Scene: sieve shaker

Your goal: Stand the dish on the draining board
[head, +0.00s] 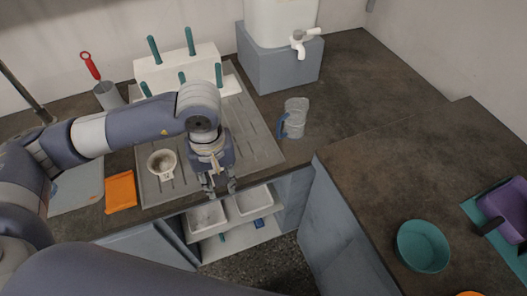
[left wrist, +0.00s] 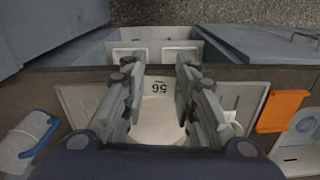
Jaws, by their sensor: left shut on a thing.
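The grey draining board (head: 262,150) lies on the dark counter. My left gripper (head: 218,188) points down over its front part. In the left wrist view, its fingers (left wrist: 158,95) stand on both sides of a white round dish (left wrist: 158,128) marked with a number that seems to be 56. The gripper is shut on this dish. The head view hides most of the dish behind the gripper; I cannot tell whether it touches the board. A second small white dish (head: 161,164) stands on the board to the left. My right gripper is not in view.
A white peg rack (head: 178,68) with teal pegs stands behind the board, beside a grey cup (head: 108,96). A jug (head: 295,117) stands right of the board. An orange item (head: 120,192) lies left. White trays (head: 207,217) sit below the counter edge. A teal bowl (head: 422,246) stands far right.

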